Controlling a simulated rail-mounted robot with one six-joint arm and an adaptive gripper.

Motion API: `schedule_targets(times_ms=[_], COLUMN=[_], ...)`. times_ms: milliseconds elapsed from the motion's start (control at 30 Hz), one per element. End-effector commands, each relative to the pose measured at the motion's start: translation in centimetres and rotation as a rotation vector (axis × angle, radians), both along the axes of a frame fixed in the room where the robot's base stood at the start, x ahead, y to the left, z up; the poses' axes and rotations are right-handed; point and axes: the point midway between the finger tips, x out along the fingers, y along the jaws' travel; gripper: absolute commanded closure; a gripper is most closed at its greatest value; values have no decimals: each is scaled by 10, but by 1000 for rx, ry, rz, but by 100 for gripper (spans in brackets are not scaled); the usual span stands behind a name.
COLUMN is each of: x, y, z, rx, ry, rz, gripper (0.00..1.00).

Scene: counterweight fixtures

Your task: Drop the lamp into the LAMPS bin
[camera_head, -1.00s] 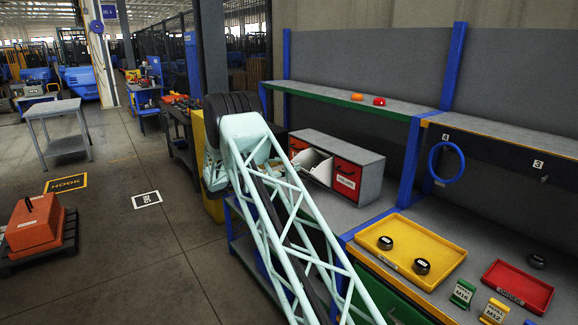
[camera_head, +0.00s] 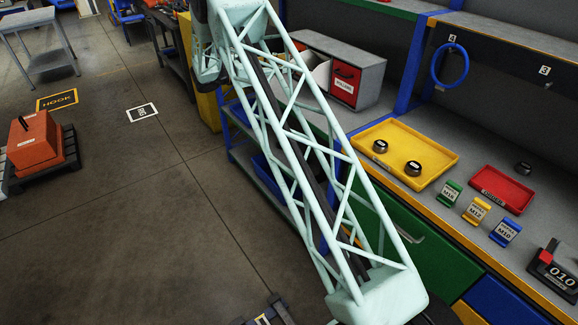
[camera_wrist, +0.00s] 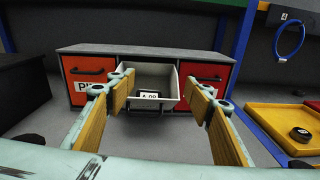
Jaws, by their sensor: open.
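No lamp is identifiable in the current views, and no label reading LAMPS can be made out. In the wrist view my gripper (camera_wrist: 160,84) is open, with nothing seen between its wood-coloured finger pads. Beyond the fingers is a grey cabinet (camera_wrist: 150,54) with a pulled-out pale drawer bin (camera_wrist: 152,71) in its middle. A tag marked A-09 (camera_wrist: 149,95) shows at this bin. Red drawers flank it, left (camera_wrist: 86,91) and right (camera_wrist: 201,74), partly covered by my fingers. In the head view my lattice arm hides part of the cabinet (camera_head: 362,56); my gripper is not visible there.
A yellow tray (camera_head: 440,148) with two dark round pieces (camera_head: 413,168) lies on the bench right of the cabinet. A red tray (camera_head: 513,193) and several label stands (camera_head: 477,210) are farther right. A blue ring (camera_head: 449,63) hangs above. An orange block (camera_head: 33,145) sits on the floor left.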

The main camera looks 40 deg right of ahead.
Motion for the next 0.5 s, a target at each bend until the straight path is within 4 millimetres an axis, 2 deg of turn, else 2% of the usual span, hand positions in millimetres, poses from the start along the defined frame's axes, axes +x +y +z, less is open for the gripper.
schedule_targets(times_ms=[133,500], x=[-20,-72], y=[8,32], z=[23,68], rx=[47,166], ry=[-49,-170], rz=[-25,-90], gripper=[52,52])
